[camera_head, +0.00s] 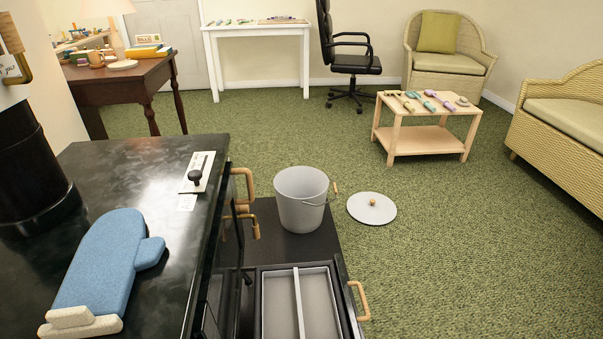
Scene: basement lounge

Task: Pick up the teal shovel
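Several small tool-like objects lie on top of a low light-wood table (390,106) at the upper right, across the carpet. More small tools lie on the white table (256,28) against the back wall, also too small to tell apart. Neither of my grippers is in view.
A black counter (120,170) with a blue oven mitt (110,262) fills the left foreground. A grey bucket (301,198), an open drawer (300,300) and a round lid (371,208) stand by it. A wicker sofa (560,120) is right. Carpet before the low table is clear.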

